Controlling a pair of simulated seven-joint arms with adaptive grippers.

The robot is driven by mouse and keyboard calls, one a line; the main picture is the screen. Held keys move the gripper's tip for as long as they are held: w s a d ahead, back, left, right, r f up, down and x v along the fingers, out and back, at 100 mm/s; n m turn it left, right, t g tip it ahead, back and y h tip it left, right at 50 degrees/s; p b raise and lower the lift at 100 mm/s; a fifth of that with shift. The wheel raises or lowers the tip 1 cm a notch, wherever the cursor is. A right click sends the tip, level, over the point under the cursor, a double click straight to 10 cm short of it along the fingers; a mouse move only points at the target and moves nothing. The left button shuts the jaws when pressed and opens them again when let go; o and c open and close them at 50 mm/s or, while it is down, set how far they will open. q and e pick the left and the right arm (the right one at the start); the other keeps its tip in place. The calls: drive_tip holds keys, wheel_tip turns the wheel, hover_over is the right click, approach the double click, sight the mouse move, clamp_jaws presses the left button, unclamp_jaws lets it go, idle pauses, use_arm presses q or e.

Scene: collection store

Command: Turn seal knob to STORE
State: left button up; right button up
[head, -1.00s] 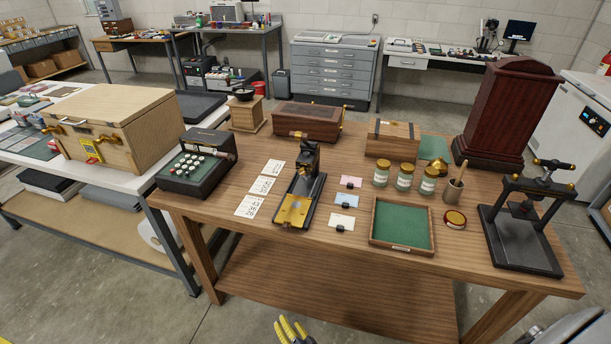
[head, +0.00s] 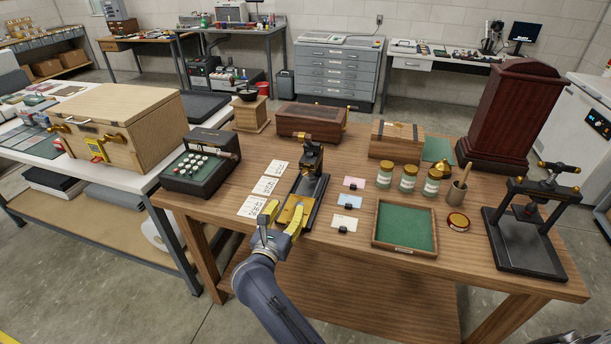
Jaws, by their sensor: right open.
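No knob marked STORE can be made out in the head view.
The wooden table (head: 350,260) also holds a black keyed box (head: 200,165), white cards (head: 265,186), a green-lined tray (head: 406,228), jars (head: 408,179), a dark screw press (head: 530,225) and a tall red-brown case (head: 510,115). A white cabinet (head: 585,105) stands at far right.

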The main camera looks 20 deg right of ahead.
sight(305, 174)
drive_tip(key=x, duration=1.7)
drive_tip(key=shift+c, duration=0.5)
clamp_jaws()
